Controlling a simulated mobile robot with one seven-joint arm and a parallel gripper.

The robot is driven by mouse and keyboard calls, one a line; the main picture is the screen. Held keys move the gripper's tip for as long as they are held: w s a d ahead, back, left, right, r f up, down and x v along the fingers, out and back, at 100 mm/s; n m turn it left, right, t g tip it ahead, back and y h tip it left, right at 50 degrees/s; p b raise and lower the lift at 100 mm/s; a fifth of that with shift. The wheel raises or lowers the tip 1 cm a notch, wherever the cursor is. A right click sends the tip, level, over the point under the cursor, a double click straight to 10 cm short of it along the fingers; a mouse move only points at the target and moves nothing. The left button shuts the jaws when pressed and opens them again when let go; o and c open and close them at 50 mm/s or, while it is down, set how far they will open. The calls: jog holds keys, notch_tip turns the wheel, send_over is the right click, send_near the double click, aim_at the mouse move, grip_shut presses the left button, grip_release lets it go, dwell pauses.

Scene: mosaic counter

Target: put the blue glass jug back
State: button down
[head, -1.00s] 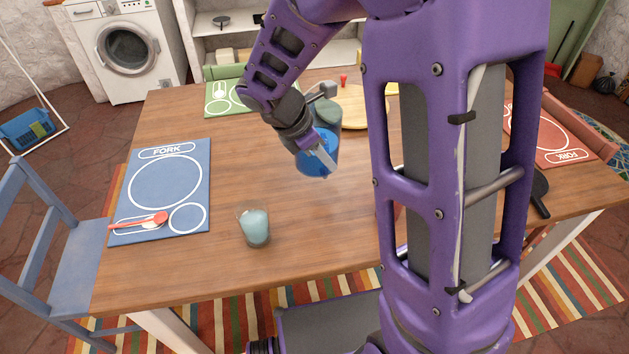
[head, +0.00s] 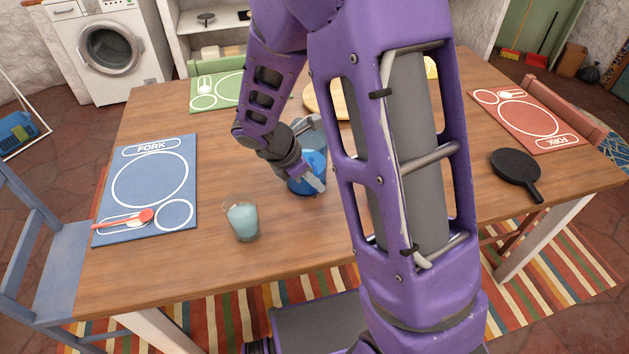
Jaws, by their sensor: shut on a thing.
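The blue glass jug (head: 307,160) is in the middle of the wooden table area in the head view. Its lower part in the picture is strong blue, and clear bluish glass shows above that. My gripper (head: 314,180) is shut on the jug, with its fingers across the blue part. My wrist covers the jug's left side. I cannot tell whether the jug touches the table or is held just above it.
A cup with pale blue contents (head: 243,222) stands nearby to the lower left. A blue placemat (head: 120,225) with a red spoon lies left. A green placemat (head: 235,104) and a round wooden board (head: 316,101) lie behind. A black pan (head: 515,165) and a red placemat (head: 490,97) are right.

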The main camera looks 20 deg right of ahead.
jog(key=c, duration=0.9)
grip_release()
jog(key=shift+f, duration=0.1)
jog(key=shift+r, duration=0.25)
jog(key=p+v, duration=0.2)
jog(key=v, duration=0.9)
jog(key=shift+a+r+p, duration=0.25)
jog(key=shift+r+p, duration=0.05)
jog(key=shift+s, duration=0.1)
